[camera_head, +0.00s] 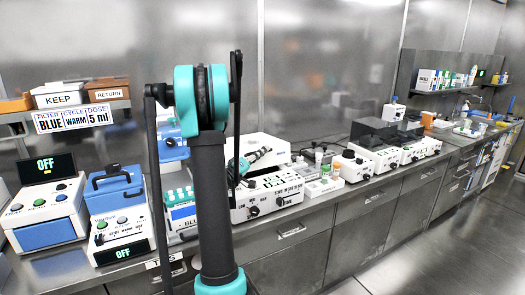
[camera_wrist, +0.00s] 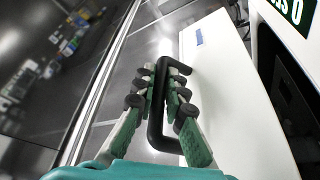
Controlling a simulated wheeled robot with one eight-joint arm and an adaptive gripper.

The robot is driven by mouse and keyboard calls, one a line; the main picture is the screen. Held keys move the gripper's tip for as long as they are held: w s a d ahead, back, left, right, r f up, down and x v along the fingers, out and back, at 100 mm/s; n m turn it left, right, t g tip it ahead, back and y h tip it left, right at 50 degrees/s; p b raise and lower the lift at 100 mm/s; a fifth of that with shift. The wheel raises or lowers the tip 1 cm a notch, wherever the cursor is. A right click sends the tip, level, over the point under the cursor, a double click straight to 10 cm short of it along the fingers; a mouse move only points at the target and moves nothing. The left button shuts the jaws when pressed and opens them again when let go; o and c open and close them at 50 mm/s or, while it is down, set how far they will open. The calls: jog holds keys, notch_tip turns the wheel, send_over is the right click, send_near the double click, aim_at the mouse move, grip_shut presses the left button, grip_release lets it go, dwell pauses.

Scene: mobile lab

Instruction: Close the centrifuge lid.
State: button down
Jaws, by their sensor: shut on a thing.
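The centrifuge (camera_head: 268,196) is a white box with a green-lit display and knobs, standing on the bench in the middle of the head view. Its white lid (camera_head: 272,146) shows above and behind the body, partly hidden by my arm and gripper. The lid fills the middle of the wrist view (camera_wrist: 225,100) and carries a black bar handle (camera_wrist: 157,130). My gripper (camera_wrist: 165,82) is shut on this handle, with its green-padded fingers on both sides of it. It also shows in the head view (camera_head: 262,154). The lid's exact angle is hard to tell.
My arm column hides part of the bench. A blue-lidded device (camera_head: 115,190) stands to the left. Small bottles in a white rack (camera_head: 322,184) and several white devices (camera_head: 370,160) stand to the right. A metal wall is close behind. The floor at right is clear.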

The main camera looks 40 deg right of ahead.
jog(key=c, duration=1.9)
grip_release()
jog(key=shift+o, duration=0.2)
jog(key=v, duration=0.7)
jog(key=shift+a+f, duration=0.1)
jog(key=shift+a, duration=0.15)
